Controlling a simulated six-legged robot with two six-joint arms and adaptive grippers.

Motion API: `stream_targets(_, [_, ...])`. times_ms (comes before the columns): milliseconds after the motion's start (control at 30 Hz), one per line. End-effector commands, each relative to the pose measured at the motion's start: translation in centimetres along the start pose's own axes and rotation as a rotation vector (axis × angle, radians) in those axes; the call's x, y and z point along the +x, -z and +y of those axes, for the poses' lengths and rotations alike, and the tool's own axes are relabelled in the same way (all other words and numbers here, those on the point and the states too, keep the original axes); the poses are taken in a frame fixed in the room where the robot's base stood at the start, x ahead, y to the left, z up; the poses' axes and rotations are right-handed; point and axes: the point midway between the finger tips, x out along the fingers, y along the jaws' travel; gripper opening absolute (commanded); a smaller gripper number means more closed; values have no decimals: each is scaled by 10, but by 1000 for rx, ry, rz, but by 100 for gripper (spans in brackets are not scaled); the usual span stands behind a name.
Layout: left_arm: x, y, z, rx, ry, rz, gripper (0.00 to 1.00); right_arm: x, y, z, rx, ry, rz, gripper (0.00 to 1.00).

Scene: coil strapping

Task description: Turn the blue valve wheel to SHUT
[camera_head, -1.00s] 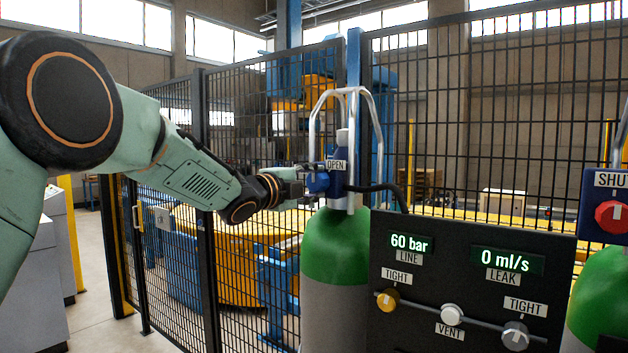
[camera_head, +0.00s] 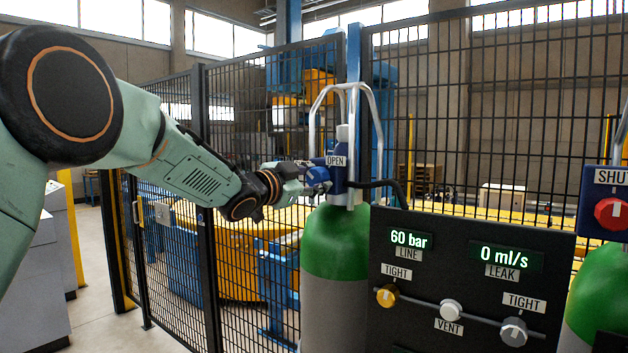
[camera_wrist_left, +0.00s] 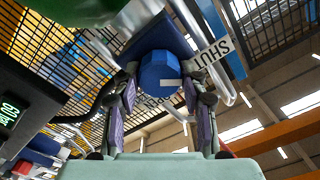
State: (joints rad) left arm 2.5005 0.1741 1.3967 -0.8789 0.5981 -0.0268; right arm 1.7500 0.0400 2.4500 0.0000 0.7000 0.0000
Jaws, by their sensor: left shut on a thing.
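The blue valve wheel (camera_wrist_left: 158,72) sits at the top of a green-shouldered grey cylinder (camera_head: 335,245). In the left wrist view it is a faceted blue knob with a white mark pointing right. My left gripper (camera_head: 316,177) reaches it from the left, one finger on each side, and is shut on it. In the head view the fingers mostly hide the wheel. An OPEN label (camera_head: 336,161) shows on the valve there. A SHUT label (camera_wrist_left: 212,52) shows right of the wheel in the wrist view; another label behind the wheel is partly hidden. My right gripper is not in view.
A silver guard frame (camera_head: 378,120) arches over the valve, and a black hose (camera_head: 385,184) leads right. A dark panel (camera_head: 470,270) reads 60 bar and 0 ml/s. A red knob (camera_head: 611,214) and second green cylinder (camera_head: 598,290) stand right. Mesh fence (camera_head: 235,130) is behind.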

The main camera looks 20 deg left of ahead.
Motion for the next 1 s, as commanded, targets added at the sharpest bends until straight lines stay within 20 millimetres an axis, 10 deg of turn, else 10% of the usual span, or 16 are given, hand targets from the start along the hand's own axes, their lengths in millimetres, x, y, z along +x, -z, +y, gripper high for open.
stream_targets(867, [0,-7,6,-154,-9,-15,11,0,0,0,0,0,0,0])
stream_targets(900, [0,-7,6,-154,-9,-15,44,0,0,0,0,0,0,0])
stream_targets(1000, [0,-6,6,-153,-8,-13,53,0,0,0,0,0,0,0])
